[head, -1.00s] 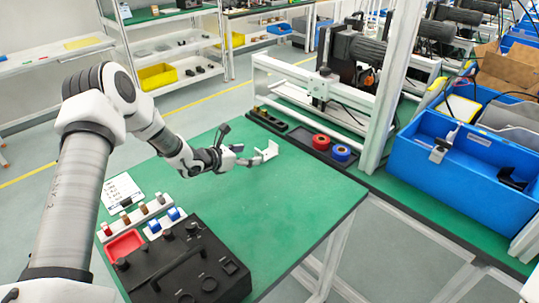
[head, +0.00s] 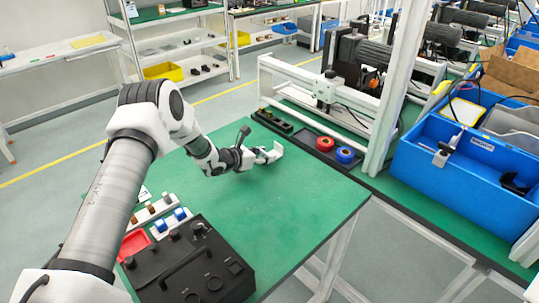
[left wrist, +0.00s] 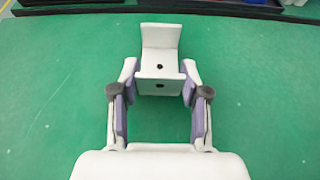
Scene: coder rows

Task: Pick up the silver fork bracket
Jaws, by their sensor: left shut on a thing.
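The silver fork bracket (head: 276,148) is a pale bent plate at the far part of the green tabletop (head: 290,210). In the left wrist view the bracket (left wrist: 161,60) shows an upright flange and a flat part with two dark holes. My left gripper (head: 268,154) is shut on the bracket. Its fingers (left wrist: 160,82) sit at either side of the bracket's near end in the left wrist view. Whether the bracket touches the table is hard to tell. My right gripper is not in view.
Red (head: 325,144) and blue (head: 345,155) rolls stand to the right. A blue bin (head: 440,190) stands farther right. The middle tabletop is clear.

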